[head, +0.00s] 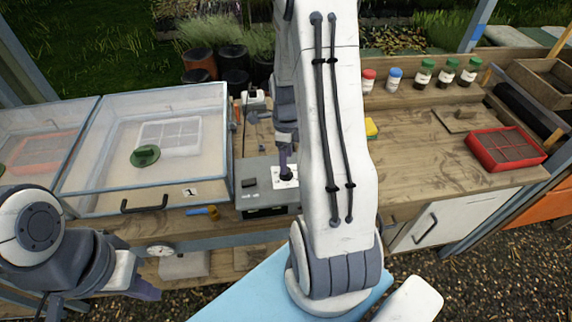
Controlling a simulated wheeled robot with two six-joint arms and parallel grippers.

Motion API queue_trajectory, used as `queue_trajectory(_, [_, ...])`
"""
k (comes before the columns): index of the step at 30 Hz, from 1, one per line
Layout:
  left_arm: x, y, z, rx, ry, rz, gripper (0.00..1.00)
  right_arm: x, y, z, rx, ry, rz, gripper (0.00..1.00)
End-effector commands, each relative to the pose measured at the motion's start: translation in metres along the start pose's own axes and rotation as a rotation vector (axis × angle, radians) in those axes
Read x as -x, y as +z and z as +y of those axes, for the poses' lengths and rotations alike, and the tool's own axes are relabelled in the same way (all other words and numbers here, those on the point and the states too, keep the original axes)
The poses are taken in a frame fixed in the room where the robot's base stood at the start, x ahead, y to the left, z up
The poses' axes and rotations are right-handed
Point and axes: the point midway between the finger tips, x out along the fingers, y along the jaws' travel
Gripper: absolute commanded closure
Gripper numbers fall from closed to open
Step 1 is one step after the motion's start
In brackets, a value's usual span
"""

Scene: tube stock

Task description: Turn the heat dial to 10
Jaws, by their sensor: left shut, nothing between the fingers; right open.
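The grey control box (254,190) sits at the bench's front edge, right of the clear-lidded case. A white dial plate (279,184) with small dark marks is on its top; the numbers are too small to read. My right gripper (285,170) points down over this plate, at the dark knob. It is open; the fingertips and knob overlap, so I cannot tell whether they touch. The knob's pointer is hidden. My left gripper (146,290) hangs low at the left, in front of the bench, shut and empty.
The clear-lidded case (205,100) fills the bench's left. Several lidded jars (394,80), a yellow sponge (371,128) and a red tray (506,146) are on the right. My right arm hides the bench's middle.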

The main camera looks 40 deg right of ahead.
Motion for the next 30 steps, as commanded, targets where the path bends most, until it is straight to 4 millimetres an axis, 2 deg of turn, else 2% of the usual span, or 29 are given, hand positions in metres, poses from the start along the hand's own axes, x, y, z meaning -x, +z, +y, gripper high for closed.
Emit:
queue_trajectory(3, [0.004,0.000,0.000,0.000,0.000,0.000,1.00,-0.019,0.000,0.002,0.001,0.005,0.002,0.31])
queue_trajectory(7, [0.006,0.000,0.000,0.000,0.000,0.000,1.00,-0.032,0.000,0.001,0.002,0.002,0.001,0.31])
queue_trajectory(18, [0.006,0.000,0.000,0.000,0.000,0.000,1.00,-0.039,0.000,0.000,0.002,-0.001,-0.001,0.31])
queue_trajectory(19, [0.006,0.000,0.000,0.000,0.000,0.000,1.00,-0.039,0.000,0.000,0.002,-0.001,-0.001,0.39])
queue_trajectory(21, [0.006,0.000,0.000,0.000,0.000,0.000,1.00,-0.039,0.000,0.000,0.002,-0.001,0.000,0.66])
queue_trajectory(24, [0.006,0.000,0.000,0.000,0.000,0.000,1.00,-0.039,0.000,0.000,0.002,-0.001,0.000,1.00])
queue_trajectory(30, [0.006,0.000,0.000,0.000,0.000,0.000,1.00,-0.039,0.000,0.000,0.008,-0.001,0.000,1.00])
